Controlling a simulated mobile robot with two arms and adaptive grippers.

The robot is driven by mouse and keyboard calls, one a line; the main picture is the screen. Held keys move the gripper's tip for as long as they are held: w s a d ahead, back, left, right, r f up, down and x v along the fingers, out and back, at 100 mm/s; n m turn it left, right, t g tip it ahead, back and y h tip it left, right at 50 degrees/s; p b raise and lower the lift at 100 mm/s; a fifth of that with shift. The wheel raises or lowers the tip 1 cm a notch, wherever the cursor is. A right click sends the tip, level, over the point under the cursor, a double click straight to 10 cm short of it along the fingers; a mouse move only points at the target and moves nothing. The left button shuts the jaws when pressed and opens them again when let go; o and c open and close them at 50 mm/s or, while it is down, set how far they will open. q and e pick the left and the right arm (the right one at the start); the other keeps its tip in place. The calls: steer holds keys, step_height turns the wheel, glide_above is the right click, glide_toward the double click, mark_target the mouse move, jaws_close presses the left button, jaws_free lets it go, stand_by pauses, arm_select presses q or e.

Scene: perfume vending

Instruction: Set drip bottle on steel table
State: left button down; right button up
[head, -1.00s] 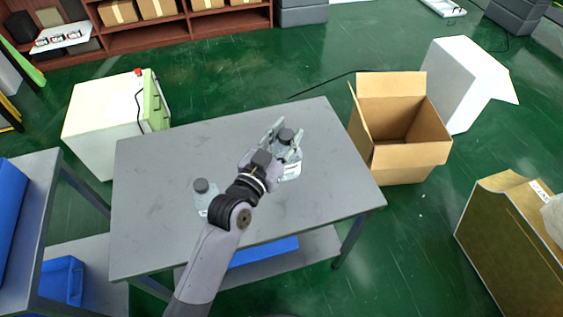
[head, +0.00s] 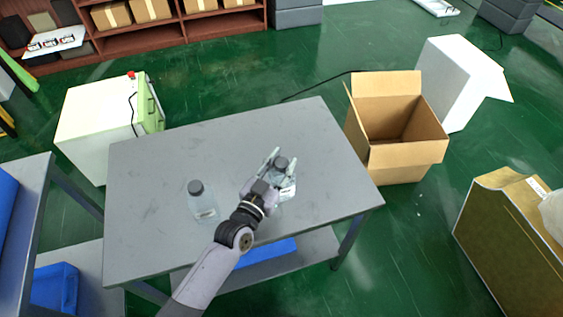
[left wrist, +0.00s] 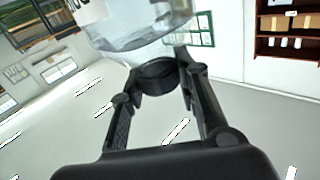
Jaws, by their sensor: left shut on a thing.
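A clear bottle with a dark cap (head: 285,188) is in my left gripper (head: 277,163), over the right half of the grey steel table (head: 160,240). In the left wrist view the gripper (left wrist: 157,78) is shut around the dark cap and neck, and the bottle's clear body (left wrist: 140,35) shows at the top. I cannot tell whether the bottle's base touches the table. A second clear bottle with a dark cap (head: 203,206) stands upright on the table to the left of my arm. My right gripper is not in view.
An open cardboard box (head: 405,160) stands on the floor right of the table. A white cabinet (head: 95,125) is at the back left. Another grey table (head: 30,200) with blue bins is at the left. The table's back and left are clear.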

arm_select(q)
steer(key=c, duration=1.2)
jaws_free()
steer(key=shift+f, duration=0.15)
steer(key=b+v, duration=0.1)
steer(key=v, duration=1.1)
